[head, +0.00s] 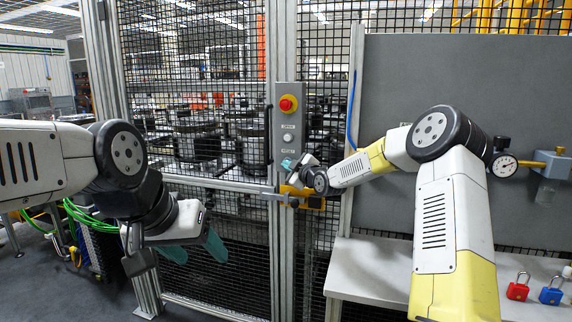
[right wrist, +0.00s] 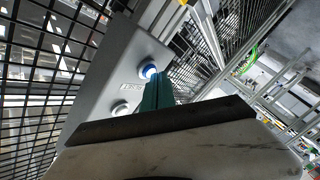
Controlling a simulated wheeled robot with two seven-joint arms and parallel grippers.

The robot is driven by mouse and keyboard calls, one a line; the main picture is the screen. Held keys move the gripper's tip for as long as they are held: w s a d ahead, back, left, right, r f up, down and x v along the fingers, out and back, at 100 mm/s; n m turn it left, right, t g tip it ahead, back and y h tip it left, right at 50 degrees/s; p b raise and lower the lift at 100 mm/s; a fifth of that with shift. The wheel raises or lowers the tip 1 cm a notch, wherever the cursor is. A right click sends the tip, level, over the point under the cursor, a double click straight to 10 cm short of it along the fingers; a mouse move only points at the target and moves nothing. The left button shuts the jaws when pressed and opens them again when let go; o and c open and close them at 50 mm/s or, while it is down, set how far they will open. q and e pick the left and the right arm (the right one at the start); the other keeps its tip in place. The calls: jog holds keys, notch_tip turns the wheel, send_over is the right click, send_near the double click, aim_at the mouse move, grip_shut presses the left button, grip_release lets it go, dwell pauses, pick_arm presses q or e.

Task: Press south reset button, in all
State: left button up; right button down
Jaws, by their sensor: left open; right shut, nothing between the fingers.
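A grey control panel (head: 288,95) on the fence post carries a red emergency-stop knob (head: 288,104), a white button (head: 288,137) and a label below it that seems to read RESET. My right gripper (head: 287,164) is shut and empty at the panel's lower part, covering what lies under that label. In the right wrist view its teal fingers (right wrist: 157,92) reach a blue-lit button (right wrist: 149,71), with the white button (right wrist: 120,108) beside it. I cannot tell whether the fingertips touch the blue button. My left gripper (head: 196,249) is open and empty, low at the left.
A yellow latch (head: 303,197) with a metal bolt sits just below the panel. Mesh fencing (head: 215,225) stands behind. A grey bench (head: 375,275) at right holds a red padlock (head: 518,288) and a blue padlock (head: 551,292). A pressure gauge (head: 504,166) is near my right arm.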

jog(key=shift+w+d, duration=0.15)
jog(key=shift+w, duration=0.15)
jog(key=shift+s, duration=0.1)
dwell(0.4)
jog(key=shift+s+a, duration=0.3)
jog(key=shift+s, duration=0.45)
jog(key=shift+s+a, duration=0.25)
jog(key=shift+s, duration=0.55)
jog(key=shift+s+a, duration=0.25)
jog(key=shift+s, duration=0.55)
jog(key=shift+s+a, duration=0.25)
jog(key=shift+s, duration=0.55)
jog(key=shift+r, duration=0.1)
